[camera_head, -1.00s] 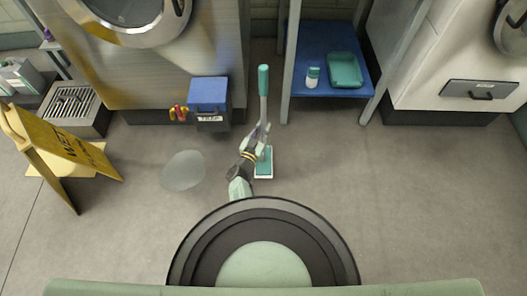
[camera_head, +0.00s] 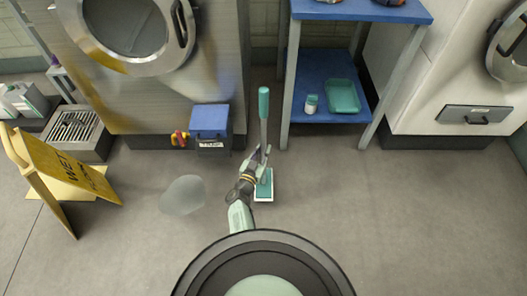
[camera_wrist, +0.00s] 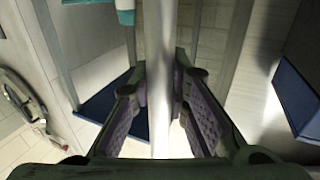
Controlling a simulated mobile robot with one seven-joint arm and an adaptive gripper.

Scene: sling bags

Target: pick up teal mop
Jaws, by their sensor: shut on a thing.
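The teal mop (camera_head: 263,104) stands upright in front of me in the head view. It has a teal grip on top, a pale shaft and a teal and white head (camera_head: 264,186) low at the floor. I cannot tell whether the head touches the floor. My gripper (camera_head: 263,155) is shut on the shaft, between the grip and the head. In the wrist view the pale shaft (camera_wrist: 161,70) runs between the purple-padded fingers of my gripper (camera_wrist: 168,105). The mop head is out of the wrist view.
A yellow wet-floor sign (camera_head: 65,170) stands at left, with a puddle (camera_head: 183,195) near it. A blue-lidded box (camera_head: 210,128) stands by the steel machine (camera_head: 160,95). A blue shelf unit (camera_head: 318,62) holds a teal tray (camera_head: 342,97). The floor at right is clear.

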